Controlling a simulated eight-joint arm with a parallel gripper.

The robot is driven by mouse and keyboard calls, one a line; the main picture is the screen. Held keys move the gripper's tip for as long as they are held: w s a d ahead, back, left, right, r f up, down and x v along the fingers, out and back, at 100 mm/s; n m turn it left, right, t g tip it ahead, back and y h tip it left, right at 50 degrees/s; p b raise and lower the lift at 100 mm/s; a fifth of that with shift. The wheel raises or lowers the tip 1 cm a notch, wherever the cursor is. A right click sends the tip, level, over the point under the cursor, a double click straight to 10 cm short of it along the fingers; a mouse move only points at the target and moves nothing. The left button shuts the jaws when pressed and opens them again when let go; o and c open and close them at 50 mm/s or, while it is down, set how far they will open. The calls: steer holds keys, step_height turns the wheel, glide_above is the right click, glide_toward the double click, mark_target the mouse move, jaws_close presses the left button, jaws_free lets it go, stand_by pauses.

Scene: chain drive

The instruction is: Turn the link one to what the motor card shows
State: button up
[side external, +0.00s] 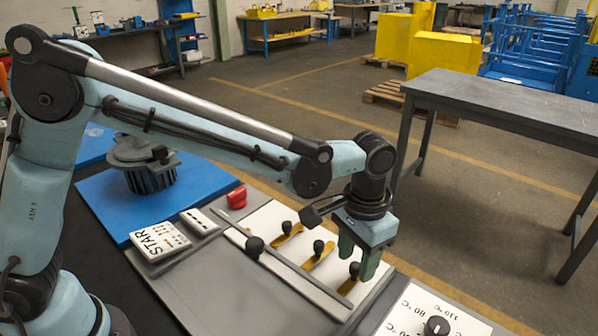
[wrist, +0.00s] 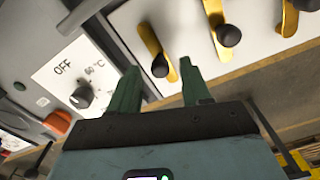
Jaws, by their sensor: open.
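Three brass links with black knobs sit on a white board (side external: 262,215): a far one (side external: 290,233), a middle one (side external: 318,257) and a near one (side external: 347,286). They lie slanted; I cannot tell which is link one. My gripper (side external: 357,262) has green fingers, open and pointing down around or just above the near link's knob. In the wrist view that knob (wrist: 160,66) shows between the fingertips (wrist: 159,70); contact is unclear. The motor card (side external: 160,241) reads STAR, with small marks too small to read. The ribbed dark motor (side external: 150,180) stands behind it.
A temperature dial (side external: 437,326) is at the near right.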

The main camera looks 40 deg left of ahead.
steer(key=shift+f, duration=0.55)
jaws_close()
